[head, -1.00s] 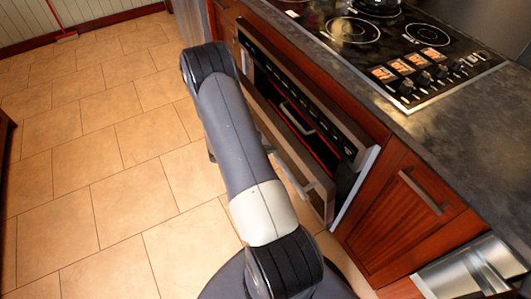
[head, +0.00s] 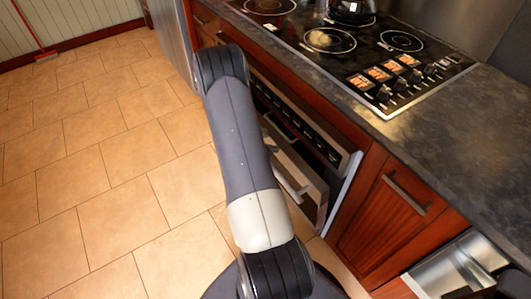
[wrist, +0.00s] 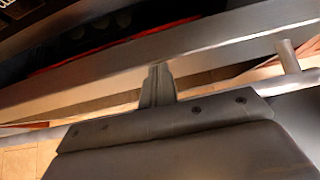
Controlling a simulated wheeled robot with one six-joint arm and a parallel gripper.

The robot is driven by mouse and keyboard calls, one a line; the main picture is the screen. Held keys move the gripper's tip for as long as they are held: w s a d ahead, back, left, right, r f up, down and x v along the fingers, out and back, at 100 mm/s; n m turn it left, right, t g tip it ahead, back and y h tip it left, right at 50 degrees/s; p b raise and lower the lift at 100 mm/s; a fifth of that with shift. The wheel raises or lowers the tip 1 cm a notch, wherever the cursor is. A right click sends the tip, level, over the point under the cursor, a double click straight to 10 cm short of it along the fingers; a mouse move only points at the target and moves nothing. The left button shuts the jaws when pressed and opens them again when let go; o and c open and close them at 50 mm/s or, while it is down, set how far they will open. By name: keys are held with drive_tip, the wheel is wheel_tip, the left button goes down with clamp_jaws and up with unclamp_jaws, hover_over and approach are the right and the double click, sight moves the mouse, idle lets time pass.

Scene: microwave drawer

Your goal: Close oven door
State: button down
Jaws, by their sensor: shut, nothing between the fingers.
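The oven door (head: 306,192) is partly open below the cooktop in the head view, tilted out from the oven front (head: 310,130). A narrow dark gap shows along its top. Its bar handle (head: 291,185) is on the outer face, partly behind my arm. In the wrist view the door's metal edge (wrist: 215,45) runs slantwise across, with a handle post (wrist: 288,57) at the right. My gripper (wrist: 158,72) is shut and empty, its fingertips at the lower side of that edge. I cannot tell whether they touch. My arm hides the gripper in the head view.
The dark counter (head: 440,140) and cooktop (head: 350,45) lie above the oven. A wooden cabinet (head: 385,205) stands right of it, with a metal appliance (head: 455,265) beyond.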

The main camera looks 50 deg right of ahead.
sight(283, 145)
drive_tip(key=shift+s+d+r+y, duration=0.1)
drive_tip(key=shift+d+r, duration=0.05)
drive_tip(key=shift+d, duration=0.35)
drive_tip(key=shift+s+d+r+y, duration=0.1)
drive_tip(key=shift+s+d, duration=0.05)
drive_tip(key=shift+d, duration=0.35)
drive_tip(key=shift+s+d+r+y, duration=0.1)
drive_tip(key=shift+d+r, duration=0.05)
drive_tip(key=shift+d, duration=0.35)
drive_tip(key=shift+a, duration=0.1)
